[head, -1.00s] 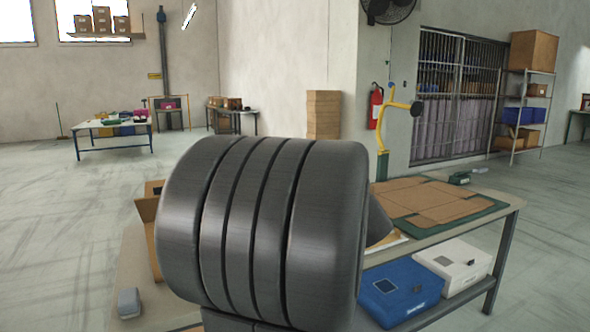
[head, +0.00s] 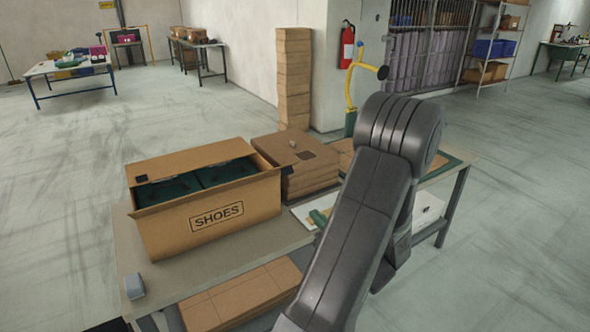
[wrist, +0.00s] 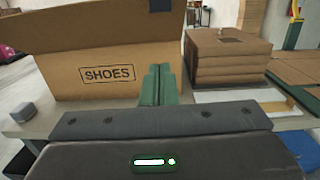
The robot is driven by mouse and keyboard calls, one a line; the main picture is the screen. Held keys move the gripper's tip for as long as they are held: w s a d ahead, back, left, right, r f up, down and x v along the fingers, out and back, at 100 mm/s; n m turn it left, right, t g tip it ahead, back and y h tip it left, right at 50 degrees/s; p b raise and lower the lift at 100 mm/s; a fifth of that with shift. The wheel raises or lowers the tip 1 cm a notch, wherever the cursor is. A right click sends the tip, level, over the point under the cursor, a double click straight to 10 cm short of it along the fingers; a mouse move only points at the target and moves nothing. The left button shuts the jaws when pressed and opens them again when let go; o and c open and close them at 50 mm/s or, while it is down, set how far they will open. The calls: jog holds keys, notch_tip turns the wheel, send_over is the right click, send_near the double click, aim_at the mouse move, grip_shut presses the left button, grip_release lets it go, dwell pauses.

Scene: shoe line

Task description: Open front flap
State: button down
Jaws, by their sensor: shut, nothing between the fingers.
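A brown cardboard box (head: 165,235) marked SHOES stands on the table, with dark green contents (head: 225,172) showing through its partly open top. A narrow strip of cardboard (head: 205,193) runs along the front top edge; I cannot tell how far the front flap is folded. The box's printed front face (wrist: 60,78) fills the left of the wrist view. My gripper (wrist: 158,72) has green fingers pressed together with nothing between them. It points toward the right part of the box front; contact cannot be told.
A stack of flat cardboard (head: 306,183) stands right of the box. A small grey object (head: 134,286) lies at the table's front left corner. Flat cartons (head: 240,297) lie below the tabletop. A yellow-armed stand (head: 352,90) rises behind the table.

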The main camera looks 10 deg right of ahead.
jog(key=w+a+r+p, duration=0.2)
jog(key=w, duration=0.3)
jog(key=w+a+r+p, duration=0.1)
jog(key=w+a+r, duration=0.1)
jog(key=w, duration=0.4)
jog(key=shift+w+a+p, duration=0.25)
jog(key=shift+a+p, duration=0.05)
jog(key=shift+p, duration=0.05)
jog(key=shift+r, duration=0.15)
